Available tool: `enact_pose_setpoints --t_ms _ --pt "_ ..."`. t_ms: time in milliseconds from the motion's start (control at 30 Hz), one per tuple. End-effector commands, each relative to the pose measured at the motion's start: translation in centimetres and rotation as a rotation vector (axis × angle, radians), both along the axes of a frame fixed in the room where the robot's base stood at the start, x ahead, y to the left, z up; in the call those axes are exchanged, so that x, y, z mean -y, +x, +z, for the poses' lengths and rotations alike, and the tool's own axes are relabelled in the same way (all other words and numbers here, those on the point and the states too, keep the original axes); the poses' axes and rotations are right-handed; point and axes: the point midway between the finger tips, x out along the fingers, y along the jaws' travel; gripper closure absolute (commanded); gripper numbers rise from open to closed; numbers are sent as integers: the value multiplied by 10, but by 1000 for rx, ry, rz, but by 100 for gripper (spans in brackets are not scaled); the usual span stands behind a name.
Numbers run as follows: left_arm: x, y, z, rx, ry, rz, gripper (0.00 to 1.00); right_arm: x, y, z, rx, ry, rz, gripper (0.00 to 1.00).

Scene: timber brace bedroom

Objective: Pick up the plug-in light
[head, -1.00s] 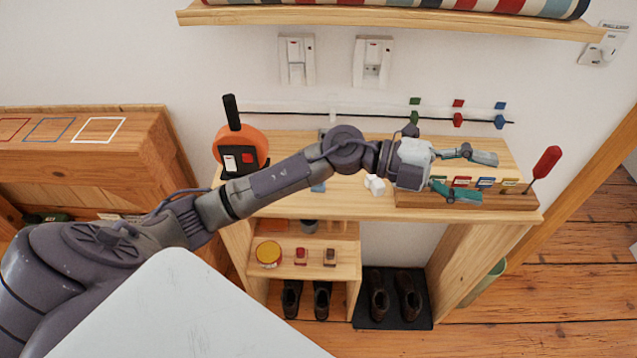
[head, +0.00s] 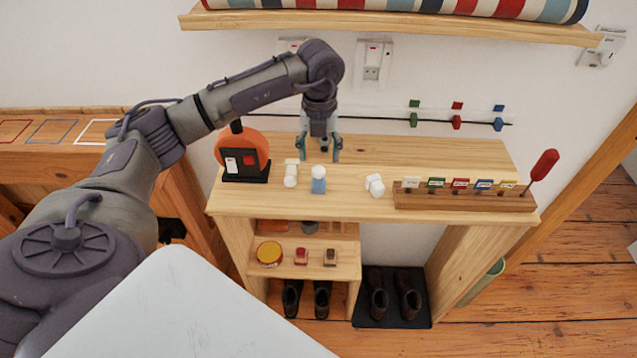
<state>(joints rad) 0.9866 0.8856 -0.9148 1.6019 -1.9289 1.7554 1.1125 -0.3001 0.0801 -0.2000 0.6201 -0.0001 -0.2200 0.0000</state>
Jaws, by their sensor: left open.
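Several small pale items stand on the wooden shelf top (head: 440,150). One is a blue block with a white round top (head: 318,180), one is a white upright piece (head: 291,174), and one is a pair of white cube shapes (head: 375,185). I cannot tell for sure which is the plug-in light; the blue one with the round white top looks most like a lamp. My left gripper (head: 320,154) points down, open and empty, just beyond the blue and white item in the picture, its fingers spread wide. My right gripper is not in view.
An orange round device with a black front (head: 243,155) stands at the left of the shelf. A wooden rack with coloured tags (head: 465,201) and a red-handled tool (head: 545,164) are at the right. A wall socket (head: 373,60) and a rail with coloured clips (head: 456,115) are behind.

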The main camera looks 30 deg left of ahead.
Motion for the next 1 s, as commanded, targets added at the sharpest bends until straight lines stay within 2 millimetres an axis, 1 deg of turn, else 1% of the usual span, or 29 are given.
enact_pose_setpoints --t_ms 100,233,333,467,500,600,700,867,900,967,1000 --pt "0 0 -15 -1 -1 -1 37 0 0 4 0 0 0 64" --pt "1 0 -23 0 -1 -2 37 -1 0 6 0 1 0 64" --pt "1 -2 -31 -3 -1 -3 37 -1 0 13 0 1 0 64" --pt "1 -6 -51 -5 -2 -3 37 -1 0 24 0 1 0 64" --pt "1 -5 -58 -3 -2 -2 37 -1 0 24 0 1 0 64" --pt "1 -4 -69 -1 -3 -2 37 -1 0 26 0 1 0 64" --pt "1 -4 -74 0 -2 -3 37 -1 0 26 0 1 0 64" --pt "1 -4 -74 2 -3 -3 37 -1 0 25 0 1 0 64" --pt "1 -4 -74 2 -3 -3 39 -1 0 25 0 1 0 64" --pt "1 -4 -74 2 -3 -3 49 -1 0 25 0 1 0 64" --pt "1 -4 -74 2 -3 -3 55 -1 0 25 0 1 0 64"
